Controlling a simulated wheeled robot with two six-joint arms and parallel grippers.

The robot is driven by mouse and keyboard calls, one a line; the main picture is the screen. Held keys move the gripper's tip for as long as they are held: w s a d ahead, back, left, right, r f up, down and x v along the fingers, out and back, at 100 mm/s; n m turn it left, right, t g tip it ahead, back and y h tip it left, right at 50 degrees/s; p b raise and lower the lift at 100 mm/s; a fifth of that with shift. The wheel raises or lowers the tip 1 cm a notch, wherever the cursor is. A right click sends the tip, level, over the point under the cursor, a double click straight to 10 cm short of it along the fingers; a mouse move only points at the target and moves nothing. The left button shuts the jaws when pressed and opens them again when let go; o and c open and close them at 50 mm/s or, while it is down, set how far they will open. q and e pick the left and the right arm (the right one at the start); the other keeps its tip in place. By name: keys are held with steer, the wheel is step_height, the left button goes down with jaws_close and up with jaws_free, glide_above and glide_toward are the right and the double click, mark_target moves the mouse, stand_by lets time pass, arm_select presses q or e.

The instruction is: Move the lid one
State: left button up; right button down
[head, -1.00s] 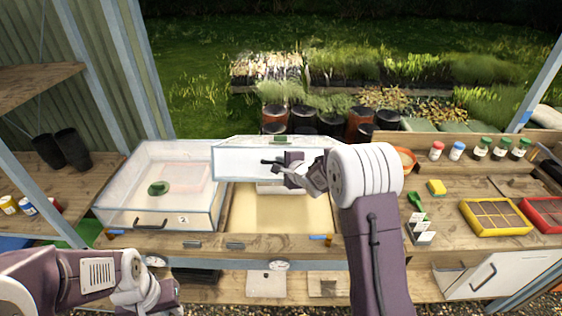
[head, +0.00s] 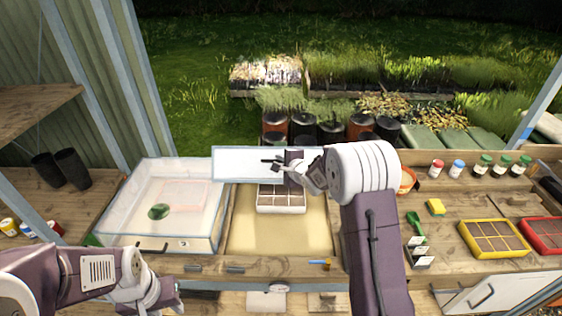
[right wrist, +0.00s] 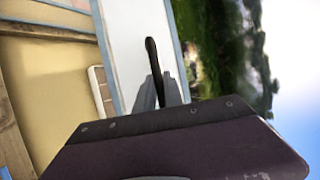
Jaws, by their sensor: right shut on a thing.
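The lid (head: 235,163), a pale panel with a blue-grey frame, stands steeply tilted above the back of the open middle bay. My right gripper (head: 272,160) is shut on its black handle; the handle also shows between the fingers in the right wrist view (right wrist: 152,75). Below the lid, a white tray with compartments (head: 281,209) sits on the sandy bed (head: 280,237), partly hidden by the lid and my right arm. My left gripper (head: 172,294) is low at the left, in front of the bench, and its fingers are too unclear to read.
A clear-lidded box marked 2 (head: 207,225) stands left of the bay, a green object (head: 159,211) showing through it. On the right are a yellow sponge (head: 436,207), a green scoop (head: 415,222), a yellow seed tray (head: 495,239) and several bottles (head: 482,165). Dark pots stand behind.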

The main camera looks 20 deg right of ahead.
steer(key=c, duration=1.5)
jaws_free()
steer(key=shift+o, duration=0.2)
steer(key=b+v, duration=0.1)
steer(key=v, duration=0.8)
steer(key=shift+f, duration=0.1)
